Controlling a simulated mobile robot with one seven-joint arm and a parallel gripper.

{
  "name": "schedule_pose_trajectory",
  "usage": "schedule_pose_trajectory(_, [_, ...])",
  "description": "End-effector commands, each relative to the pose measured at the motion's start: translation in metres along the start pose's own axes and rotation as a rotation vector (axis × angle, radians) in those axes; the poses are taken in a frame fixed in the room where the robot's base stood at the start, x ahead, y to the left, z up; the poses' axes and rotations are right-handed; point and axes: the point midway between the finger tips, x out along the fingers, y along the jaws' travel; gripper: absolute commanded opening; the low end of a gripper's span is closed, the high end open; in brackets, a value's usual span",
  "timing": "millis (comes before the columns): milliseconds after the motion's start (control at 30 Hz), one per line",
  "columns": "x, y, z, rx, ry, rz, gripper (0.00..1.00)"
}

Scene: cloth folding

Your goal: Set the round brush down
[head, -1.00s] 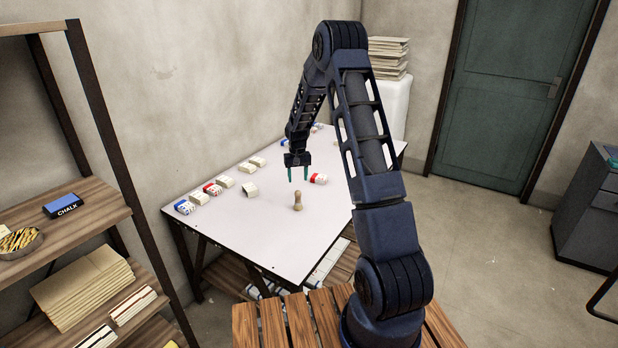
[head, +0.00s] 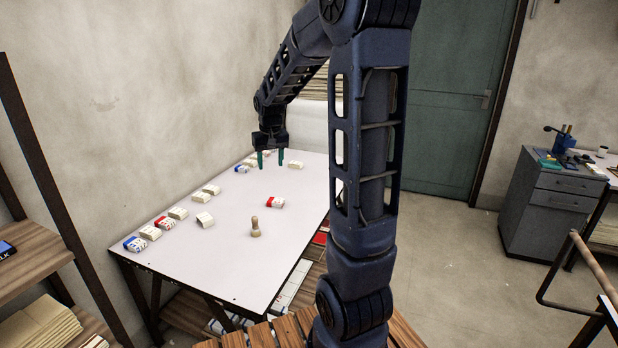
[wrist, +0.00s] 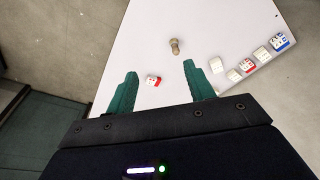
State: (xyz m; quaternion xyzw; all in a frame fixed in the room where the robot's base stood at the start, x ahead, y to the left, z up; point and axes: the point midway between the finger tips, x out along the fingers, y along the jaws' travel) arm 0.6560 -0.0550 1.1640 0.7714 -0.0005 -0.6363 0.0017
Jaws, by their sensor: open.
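The round brush (head: 255,227), with a light wooden handle, stands upright on the white table (head: 215,262). It also shows in the wrist view (wrist: 175,46), beyond my fingertips and apart from them. My gripper (head: 270,160) is open and empty, with green fingers pointing down above the far part of the table. In the wrist view my gripper (wrist: 158,68) has its two fingers spread wide with nothing between their tips.
A red and white bundle (head: 275,202) lies near the brush. Several folded cloths (head: 178,213) and a blue-banded bundle (head: 135,243) line the wall side. Shelves (head: 30,245) stand at the left. A grey cabinet (head: 550,205) stands at the right.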

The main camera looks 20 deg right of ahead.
Motion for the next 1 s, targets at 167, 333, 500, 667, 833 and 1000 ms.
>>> schedule_pose_trajectory(167, [-0.039,0.006,0.043,0.001,0.041,0.001,0.53])
schedule_pose_trajectory(333, [-0.067,0.012,0.086,0.002,0.075,0.001,0.53])
schedule_pose_trajectory(500, [-0.089,0.016,0.130,0.002,0.109,0.001,0.53])
schedule_pose_trajectory(667, [-0.103,0.019,0.172,0.002,0.143,0.001,0.53])
schedule_pose_trajectory(833, [-0.111,0.022,0.214,0.003,0.177,0.000,0.53])
schedule_pose_trajectory(1000, [-0.113,0.024,0.245,0.002,0.199,-0.001,0.53])
